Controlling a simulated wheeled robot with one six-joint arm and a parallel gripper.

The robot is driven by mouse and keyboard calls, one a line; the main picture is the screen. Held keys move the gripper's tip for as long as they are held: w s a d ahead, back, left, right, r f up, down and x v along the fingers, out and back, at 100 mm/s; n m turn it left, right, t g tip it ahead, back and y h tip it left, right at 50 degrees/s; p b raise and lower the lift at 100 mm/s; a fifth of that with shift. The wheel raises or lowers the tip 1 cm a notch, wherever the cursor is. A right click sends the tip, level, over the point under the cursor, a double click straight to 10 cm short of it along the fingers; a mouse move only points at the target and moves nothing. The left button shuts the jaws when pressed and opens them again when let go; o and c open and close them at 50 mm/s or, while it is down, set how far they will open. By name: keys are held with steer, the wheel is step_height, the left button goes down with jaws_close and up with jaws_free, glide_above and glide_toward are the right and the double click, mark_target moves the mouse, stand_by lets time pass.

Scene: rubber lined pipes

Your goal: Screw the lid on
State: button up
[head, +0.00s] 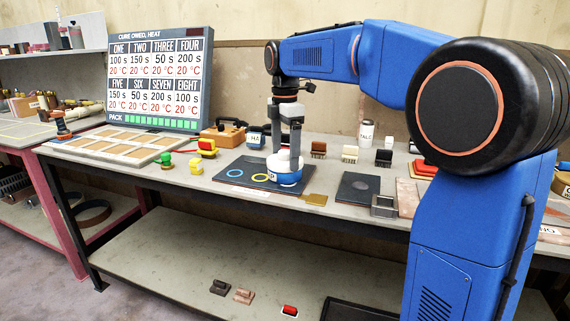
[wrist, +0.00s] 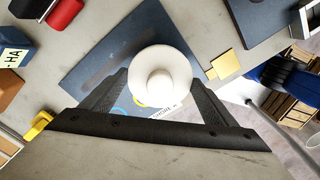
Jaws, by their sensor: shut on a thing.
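A white lid (head: 284,160) with a round knob is between the fingers of my gripper (head: 286,150), which points straight down. In the wrist view the lid (wrist: 160,75) fills the space between the two dark fingers of the gripper (wrist: 158,95). A blue and white jar (head: 288,178) stands upright right under the lid on a dark mat (head: 238,174). The lid appears to rest on the jar's top; I cannot tell how far it is threaded. In the wrist view the lid hides the jar.
Yellow and blue rings (head: 262,178) lie on the mat left of the jar. A brass-coloured plate (head: 315,199) lies right of it. A dark slab (head: 358,187) and a grey square frame (head: 384,206) are farther right. A display board (head: 160,80) stands at back left.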

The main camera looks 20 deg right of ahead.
steer(key=m, duration=1.2)
stand_by(0.3)
steer(key=o, duration=1.1)
steer(key=shift+o, duration=0.2)
steer(key=n, duration=0.5)
steer(key=shift+n, duration=0.4)
steer(key=n, duration=0.6)
